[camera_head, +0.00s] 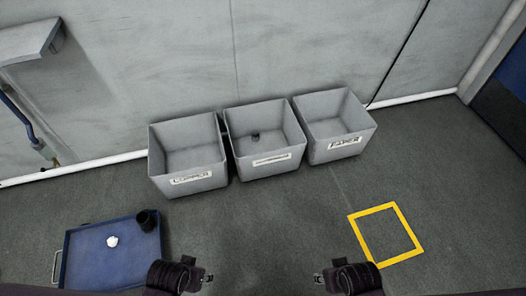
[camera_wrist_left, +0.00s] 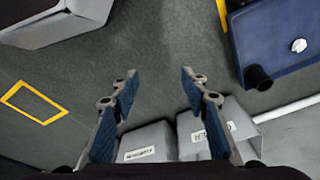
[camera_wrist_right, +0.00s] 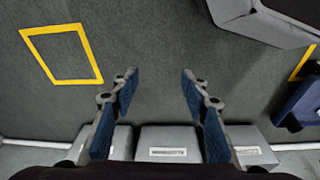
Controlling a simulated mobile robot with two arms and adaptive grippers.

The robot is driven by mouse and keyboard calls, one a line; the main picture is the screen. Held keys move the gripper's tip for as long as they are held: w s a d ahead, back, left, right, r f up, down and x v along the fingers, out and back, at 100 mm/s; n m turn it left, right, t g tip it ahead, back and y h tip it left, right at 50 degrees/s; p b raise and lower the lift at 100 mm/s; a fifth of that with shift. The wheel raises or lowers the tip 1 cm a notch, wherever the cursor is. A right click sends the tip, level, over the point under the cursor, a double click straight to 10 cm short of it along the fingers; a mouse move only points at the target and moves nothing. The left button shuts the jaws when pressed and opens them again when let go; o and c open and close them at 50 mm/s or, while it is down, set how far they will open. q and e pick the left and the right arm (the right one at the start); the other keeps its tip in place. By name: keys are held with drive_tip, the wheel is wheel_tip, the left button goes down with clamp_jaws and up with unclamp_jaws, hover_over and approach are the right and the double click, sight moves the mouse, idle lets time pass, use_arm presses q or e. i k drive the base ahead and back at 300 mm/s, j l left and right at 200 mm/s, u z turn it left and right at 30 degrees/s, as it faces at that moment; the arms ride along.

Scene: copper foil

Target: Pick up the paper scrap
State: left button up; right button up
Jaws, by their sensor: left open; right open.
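A small white crumpled piece (camera_head: 112,241), which looks like the paper scrap, lies in the blue tray (camera_head: 85,270) at the lower left of the head view. It also shows at the upper right of the left wrist view (camera_wrist_left: 299,45). My left gripper (camera_head: 206,277) is to the right of the tray, open and empty; its spread fingers show in the left wrist view (camera_wrist_left: 160,76). My right gripper (camera_head: 319,279) is farther right, open and empty, over bare floor; its fingers show in the right wrist view (camera_wrist_right: 160,76). Neither touches the scrap.
A black cup (camera_head: 147,220) stands at the tray's back right corner. Three grey bins stand along the wall: one labelled COPPER (camera_head: 190,182), a middle one (camera_head: 270,160) holding a small dark thing, and one labelled PAPER (camera_head: 345,145). A yellow floor square (camera_head: 359,238) is at right.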

sight(113, 241)
drive_tip(key=u, duration=1.85)
